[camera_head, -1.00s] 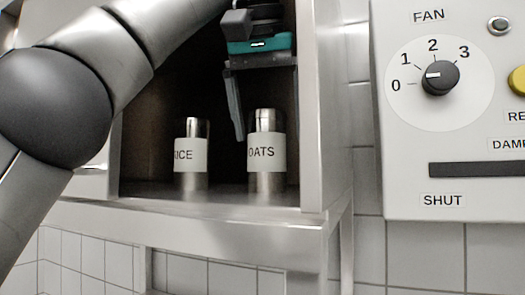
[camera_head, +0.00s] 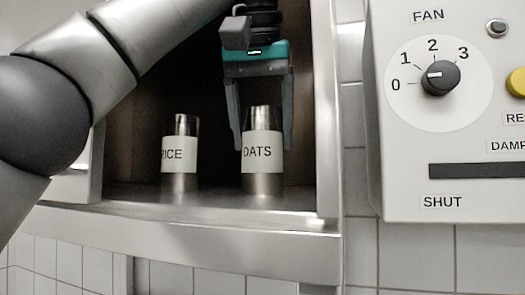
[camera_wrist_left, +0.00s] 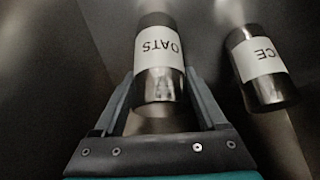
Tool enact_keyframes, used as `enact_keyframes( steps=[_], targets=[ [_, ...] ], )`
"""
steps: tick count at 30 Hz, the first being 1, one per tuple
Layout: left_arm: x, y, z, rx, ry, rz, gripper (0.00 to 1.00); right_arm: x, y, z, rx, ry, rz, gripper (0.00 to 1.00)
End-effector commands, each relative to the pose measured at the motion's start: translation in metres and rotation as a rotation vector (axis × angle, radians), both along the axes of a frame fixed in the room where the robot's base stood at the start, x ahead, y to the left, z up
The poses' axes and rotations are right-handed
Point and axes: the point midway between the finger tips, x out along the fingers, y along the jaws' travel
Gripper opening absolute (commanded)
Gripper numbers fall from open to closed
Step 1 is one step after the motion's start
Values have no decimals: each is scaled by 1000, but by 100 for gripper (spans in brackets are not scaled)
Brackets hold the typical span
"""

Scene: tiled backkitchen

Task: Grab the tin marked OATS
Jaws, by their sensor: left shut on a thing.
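The OATS tin (camera_head: 262,182), a metal cylinder with a white label, stands upright on the cupboard shelf. My left gripper (camera_head: 262,138) comes down over it from above, with one finger on each side of the tin's upper part. It is shut on the tin. In the left wrist view the OATS tin (camera_wrist_left: 158,55) lies between the two fingers of my left gripper (camera_wrist_left: 158,80), its label upside down. My right gripper is in neither view.
A similar RICE tin (camera_head: 180,183) stands to the left on the same shelf (camera_head: 215,197); it also shows in the left wrist view (camera_wrist_left: 275,92). The cupboard's right wall (camera_head: 324,110) is close to my gripper. A fan control panel (camera_head: 460,190) hangs further right.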

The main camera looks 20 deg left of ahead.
Motion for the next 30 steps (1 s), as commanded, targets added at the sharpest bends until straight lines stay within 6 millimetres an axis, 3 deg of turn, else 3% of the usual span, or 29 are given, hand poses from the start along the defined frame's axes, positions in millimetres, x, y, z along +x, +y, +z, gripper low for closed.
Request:
enact_keyframes(
  steps=[2, 13, 30],
  targets=[
    [0, 0, 0, -1, -1, -1, 43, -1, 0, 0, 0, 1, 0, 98],
    [0, 0, 0, -1, -1, -1, 1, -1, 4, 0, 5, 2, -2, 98],
    [2, 5, 5, -3, -4, -9, 0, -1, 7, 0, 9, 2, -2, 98]
  ],
)
